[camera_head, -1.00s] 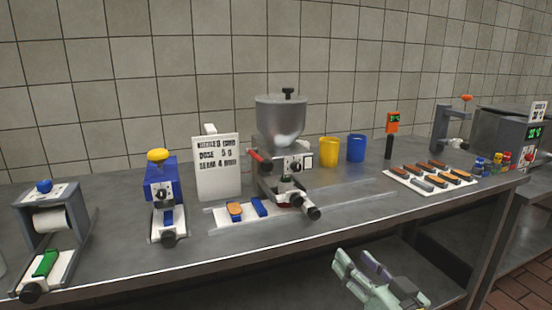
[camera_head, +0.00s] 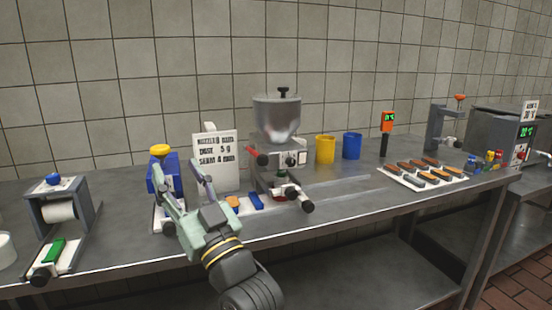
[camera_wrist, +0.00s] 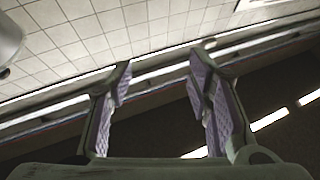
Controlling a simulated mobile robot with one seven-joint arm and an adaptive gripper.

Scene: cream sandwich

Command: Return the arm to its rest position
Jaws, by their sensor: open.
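My gripper (camera_head: 179,182) is open and empty in the head view, at the front of the steel bench. It shows in front of the blue device with the yellow knob (camera_head: 161,150) and hides part of it. In the wrist view my gripper's two purple-padded fingers (camera_wrist: 162,88) are spread apart with nothing between them. Behind them the wrist view shows tiled wall, light strips and a dark area.
The steel bench (camera_head: 340,212) holds a hopper machine (camera_head: 277,120), a sign (camera_head: 225,170), a yellow cup (camera_head: 325,149), a blue cup (camera_head: 351,146) and a white board (camera_head: 386,176) of bars. A roll device (camera_head: 60,212) stands at left.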

